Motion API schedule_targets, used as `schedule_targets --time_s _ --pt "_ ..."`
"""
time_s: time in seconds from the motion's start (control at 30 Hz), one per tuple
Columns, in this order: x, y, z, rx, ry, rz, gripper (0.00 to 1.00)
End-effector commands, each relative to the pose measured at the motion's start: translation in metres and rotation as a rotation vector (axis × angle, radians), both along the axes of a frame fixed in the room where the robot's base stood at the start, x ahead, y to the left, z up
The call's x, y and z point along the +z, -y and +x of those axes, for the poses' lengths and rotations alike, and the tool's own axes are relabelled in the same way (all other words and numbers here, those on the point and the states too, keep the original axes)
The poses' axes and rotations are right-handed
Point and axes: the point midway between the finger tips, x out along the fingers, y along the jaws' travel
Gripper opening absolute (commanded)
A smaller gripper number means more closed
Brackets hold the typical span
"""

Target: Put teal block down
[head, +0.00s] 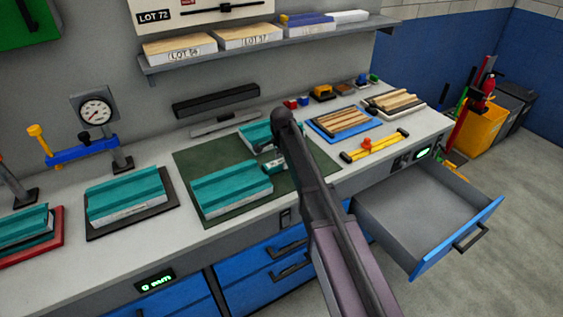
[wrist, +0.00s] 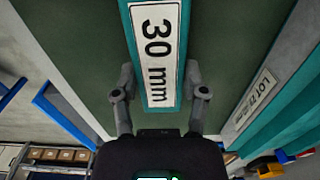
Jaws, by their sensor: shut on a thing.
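A teal block with a white "30 mm" label (wrist: 157,45) sits between the two fingers of my gripper (wrist: 159,78), which is shut on it. In the head view the teal block (head: 274,166) shows small, low over the dark green mat (head: 210,218), in the gap between two teal-topped panels. I cannot tell whether it touches the mat. The nearer panel (head: 232,188) lies left of the block; the farther panel (head: 255,136) is partly hidden by my arm. In the wrist view a panel with a LOT label (wrist: 255,100) runs along the right.
Another teal panel (head: 125,197) lies on a dark plate at left. A blue tray with wooden strips (head: 343,121) and a yellow-handled tool (head: 375,146) lie to the right. An open drawer (head: 425,205) juts out at front right. A gauge (head: 95,112) stands at the back left.

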Motion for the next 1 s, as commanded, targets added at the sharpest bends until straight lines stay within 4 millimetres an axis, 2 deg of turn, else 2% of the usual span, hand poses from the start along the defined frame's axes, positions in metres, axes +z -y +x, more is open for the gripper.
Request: schedule_targets --time_s 0.7,1.0 --pt "0.072 0.0 0.0 0.0 0.0 0.0 0.0" --pt "0.09 0.0 0.0 0.0 0.0 0.0 0.0"
